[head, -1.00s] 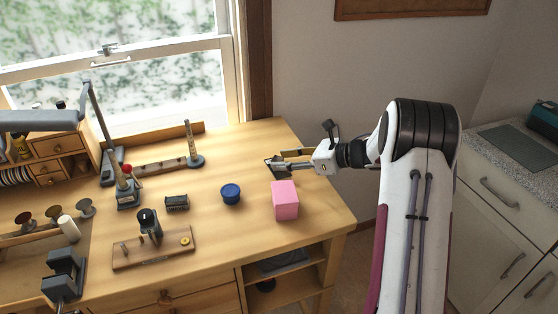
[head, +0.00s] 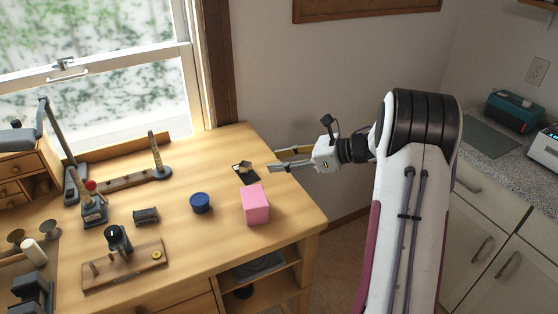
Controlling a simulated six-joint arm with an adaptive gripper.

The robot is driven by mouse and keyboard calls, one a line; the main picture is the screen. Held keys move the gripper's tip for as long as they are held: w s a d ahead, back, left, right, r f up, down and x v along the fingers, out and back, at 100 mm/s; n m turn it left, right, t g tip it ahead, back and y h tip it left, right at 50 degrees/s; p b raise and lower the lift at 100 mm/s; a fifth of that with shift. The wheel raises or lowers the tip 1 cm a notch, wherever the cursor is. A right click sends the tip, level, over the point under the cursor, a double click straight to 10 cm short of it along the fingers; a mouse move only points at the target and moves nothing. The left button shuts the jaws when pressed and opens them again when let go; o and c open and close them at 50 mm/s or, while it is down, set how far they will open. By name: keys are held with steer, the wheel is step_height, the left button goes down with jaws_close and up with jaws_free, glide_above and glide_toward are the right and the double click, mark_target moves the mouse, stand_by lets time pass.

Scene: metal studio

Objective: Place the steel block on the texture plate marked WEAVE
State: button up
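A small dark plate (head: 240,179) lies flat near the back right of the wooden bench, behind the pink cube. A small block (head: 245,166) with a brownish-grey sheen sits on it; it looks like the steel block, though it is too small to be sure. No marking such as WEAVE can be read on the plate. My gripper (head: 273,160) is to the right of the plate, with its two fingers spread apart and nothing between them. The fingertips point left toward the block and are apart from it.
A pink cube (head: 256,205) stands in front of the plate, with a blue round container (head: 200,203) to its left. A dark ridged block (head: 146,215) and a wooden board with a dark fixture (head: 124,268) are farther left. The bench's right edge (head: 290,185) is close to my gripper.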

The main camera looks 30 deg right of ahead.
steer(key=shift+w+r, duration=0.1)
stand_by(0.3)
steer(key=w+r+m+t+h, duration=0.2)
steer(key=r+m+h, duration=0.1)
steer(key=r+m, duration=0.35)
steer(key=w+r+m+t+h, duration=0.2)
steer(key=w+r+m+h, duration=0.1)
steer(key=r+m, duration=0.3)
steer(key=s+a+r+m+h, duration=0.1)
steer(key=s+r+m+h, duration=0.6)
steer(key=m, duration=0.5)
steer(key=s+a+f+m+g+y, duration=0.1)
steer(key=s+a+m, duration=0.4)
steer(key=s, duration=0.6)
steer(key=s+a+f+m+g+y, duration=0.1)
steer(key=s+a+f+m+g, duration=0.3)
steer(key=s, duration=0.8)
steer(key=s+a+f+m+g+y, duration=0.1)
steer(key=s+a+f+m+g, duration=0.1)
steer(key=s+a+f+m, duration=0.4)
steer(key=s+a+m, duration=0.2)
steer(key=s+m, duration=0.3)
steer(key=s, duration=0.1)
steer(key=shift+g+y, duration=0.3)
steer(key=shift+g, duration=0.1)
